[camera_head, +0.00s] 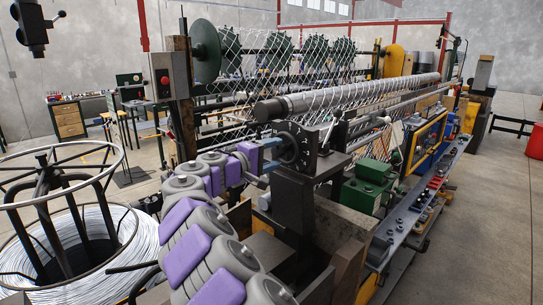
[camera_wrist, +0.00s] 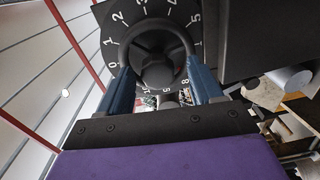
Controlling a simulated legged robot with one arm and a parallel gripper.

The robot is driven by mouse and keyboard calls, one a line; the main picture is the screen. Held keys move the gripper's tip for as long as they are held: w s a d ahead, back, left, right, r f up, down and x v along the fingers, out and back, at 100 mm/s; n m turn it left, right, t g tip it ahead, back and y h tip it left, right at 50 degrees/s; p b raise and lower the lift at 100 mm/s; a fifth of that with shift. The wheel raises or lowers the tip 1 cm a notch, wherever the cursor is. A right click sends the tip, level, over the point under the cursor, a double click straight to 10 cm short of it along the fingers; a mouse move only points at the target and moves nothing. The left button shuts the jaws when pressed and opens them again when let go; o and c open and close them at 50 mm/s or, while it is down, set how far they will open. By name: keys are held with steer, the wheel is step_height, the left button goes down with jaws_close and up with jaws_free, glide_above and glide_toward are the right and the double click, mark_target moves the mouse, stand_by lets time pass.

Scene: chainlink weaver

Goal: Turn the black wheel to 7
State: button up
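The black wheel (camera_wrist: 160,55) is a round three-spoked knob at the top middle of the wrist view. It sits on a black dial plate (camera_wrist: 126,28) with white numbers. 0, 1, 2, 3, 4 and 5 read from the left over the top; some lower numbers are partly hidden. My gripper (camera_wrist: 160,74) has its two blue fingers apart, one on either side of the wheel's lower part. I cannot tell whether they touch it. In the head view my gripper (camera_head: 268,154) reaches the black dial (camera_head: 294,145) at the machine's near end; the wheel is mostly hidden there.
A grey roller (camera_head: 350,95) and chain-link mesh (camera_head: 310,60) run back from the dial. A dark post (camera_head: 293,205) stands below it. A green box (camera_head: 368,190) is to the right, and a wire coil (camera_head: 70,250) is at the left. Open floor lies at far right.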

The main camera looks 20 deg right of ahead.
steer(key=shift+a, duration=0.1)
steer(key=p+v, duration=0.1)
steer(key=v, duration=1.6)
steer(key=shift+a, duration=0.15)
steer(key=shift+p, duration=0.3)
